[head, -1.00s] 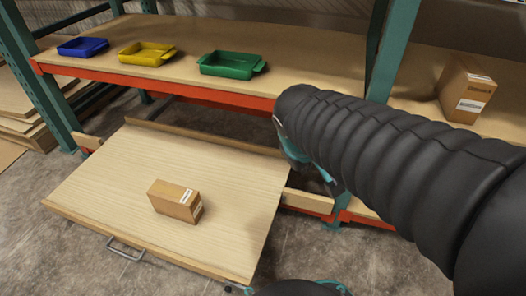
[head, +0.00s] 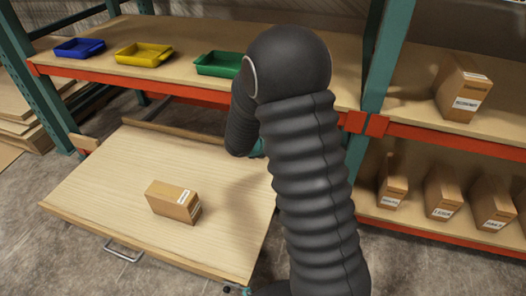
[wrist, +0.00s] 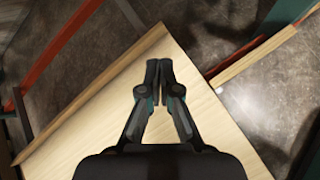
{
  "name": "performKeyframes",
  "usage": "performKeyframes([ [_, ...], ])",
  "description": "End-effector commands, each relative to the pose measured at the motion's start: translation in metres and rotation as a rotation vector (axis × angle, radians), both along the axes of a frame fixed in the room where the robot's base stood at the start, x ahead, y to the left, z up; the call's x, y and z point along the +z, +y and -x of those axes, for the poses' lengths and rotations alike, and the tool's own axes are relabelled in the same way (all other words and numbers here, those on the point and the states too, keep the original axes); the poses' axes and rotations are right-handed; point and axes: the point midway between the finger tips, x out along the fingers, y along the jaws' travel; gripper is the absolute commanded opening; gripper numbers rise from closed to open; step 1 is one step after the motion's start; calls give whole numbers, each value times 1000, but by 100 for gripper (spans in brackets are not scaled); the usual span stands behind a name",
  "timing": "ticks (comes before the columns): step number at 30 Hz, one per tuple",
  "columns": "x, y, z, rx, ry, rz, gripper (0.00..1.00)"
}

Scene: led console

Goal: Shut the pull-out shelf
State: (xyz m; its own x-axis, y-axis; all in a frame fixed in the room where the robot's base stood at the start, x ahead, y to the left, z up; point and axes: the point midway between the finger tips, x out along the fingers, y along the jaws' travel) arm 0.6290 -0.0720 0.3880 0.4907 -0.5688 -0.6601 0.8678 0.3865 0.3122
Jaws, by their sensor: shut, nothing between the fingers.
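The pull-out shelf (head: 105,190) is a light wooden board, pulled out well in front of the rack. It has a metal handle (head: 124,251) on its front edge. A small cardboard box (head: 174,201) with a white label lies on it. In the wrist view, my gripper (wrist: 159,62) is shut and empty over the pull-out shelf (wrist: 105,115), near its back right corner. I cannot tell whether the fingertips touch the board. In the head view, my arm hides the gripper and the shelf's right edge.
The rack's upper board bears a blue tray (head: 79,48), a yellow tray (head: 143,55) and a green tray (head: 217,64). A teal post (head: 382,65) stands right of my arm. Cardboard boxes (head: 443,192) stand on the right shelves. Concrete floor lies in front.

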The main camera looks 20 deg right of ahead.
Motion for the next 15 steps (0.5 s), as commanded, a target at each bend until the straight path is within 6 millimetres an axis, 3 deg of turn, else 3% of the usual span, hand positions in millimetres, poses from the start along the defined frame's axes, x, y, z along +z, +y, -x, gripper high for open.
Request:
performKeyframes([
  [1,-18,6,-10,78,39,36,0],
  [6,-65,28,-39,341,145,148,0],
  [10,-89,41,-50,480,198,205,0],
  [15,-103,47,-57,551,224,234,0],
])
